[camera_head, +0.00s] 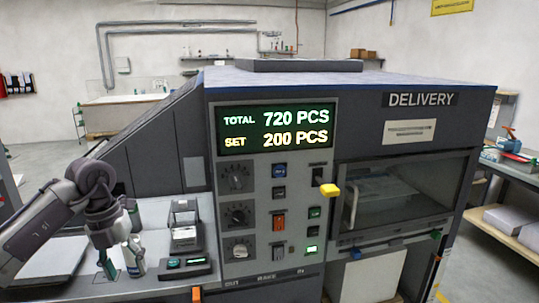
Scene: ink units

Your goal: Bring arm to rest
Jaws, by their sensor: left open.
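My left arm comes in from the left, and its gripper (120,258) points down over the light worktop at the lower left. The gripper is open. My right gripper is not in view.
A large grey machine with a display (276,129) and a control panel of knobs and buttons fills the middle. A yellow knob (330,190) juts out near the delivery window (405,192). A small stand (185,228) and a dark device (185,266) sit right of the gripper.

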